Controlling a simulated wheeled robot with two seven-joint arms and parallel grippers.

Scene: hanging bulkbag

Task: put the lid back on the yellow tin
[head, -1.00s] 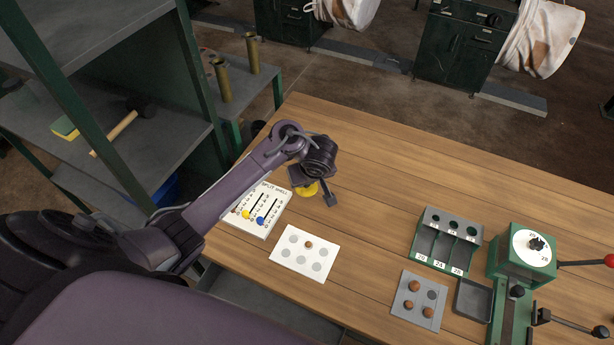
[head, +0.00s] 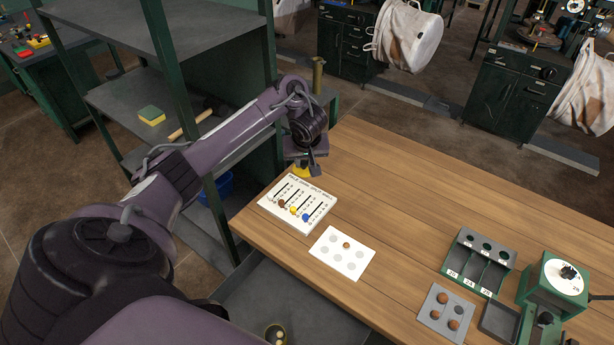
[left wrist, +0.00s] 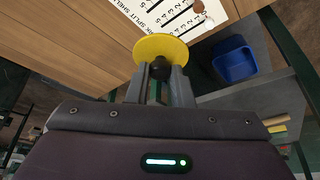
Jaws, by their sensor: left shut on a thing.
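My left gripper (head: 308,168) is shut on the dark knob of the yellow lid (head: 301,173). The lid is a round disc, held over the far left edge of the table, just beyond the white card with sliders. In the left wrist view the lid (left wrist: 160,44) shows whole, with its knob between the two fingers (left wrist: 160,84). A small round yellow tin (head: 275,333), apparently open with a dark inside, shows low in the head view on a grey surface below the table top. It is partly cut by the frame edge. My right gripper is not in view.
The slider card (head: 296,202) and a white spotted card (head: 342,253) lie on the wooden table (head: 420,205). A green sorting rack (head: 478,260), a grey tray with discs and a green press stand at right. A green-framed shelf (head: 150,85) stands at left.

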